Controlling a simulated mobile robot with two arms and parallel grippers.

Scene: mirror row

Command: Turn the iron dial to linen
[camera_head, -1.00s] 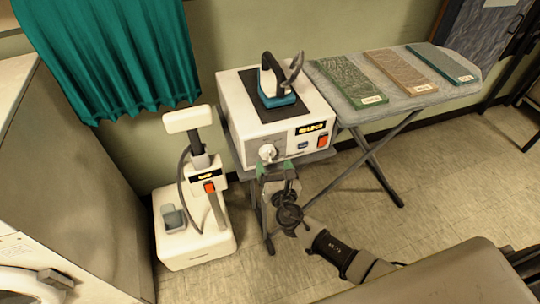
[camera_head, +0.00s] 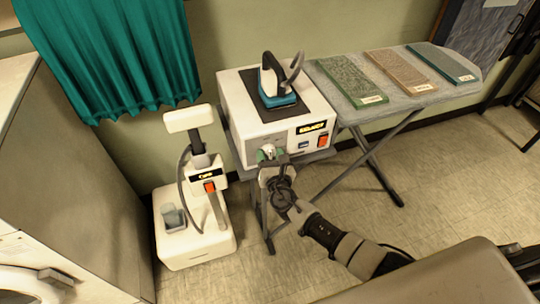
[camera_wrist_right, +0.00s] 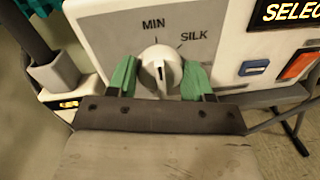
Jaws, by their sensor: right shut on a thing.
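The white iron station (camera_head: 240,112) has a grey dial plate and a white round dial (camera_wrist_right: 160,66) on its front. The labels MIN and SILK show above the dial; no linen label shows in the right wrist view. My right gripper (camera_head: 267,157) is at the dial, and its green fingers (camera_wrist_right: 158,80) are shut on the dial from both sides. The gripper hides the lower part of the dial plate. The teal iron (camera_head: 277,97) stands on the dark mat on top of the station. My left gripper is not in view.
A lit display (camera_wrist_right: 288,12), a blue button (camera_wrist_right: 254,68) and an orange switch (camera_wrist_right: 299,64) are right of the dial. A white steamer (camera_head: 196,243) stands left of the station. The ironing board (camera_head: 415,98) with three cloth samples is on the right.

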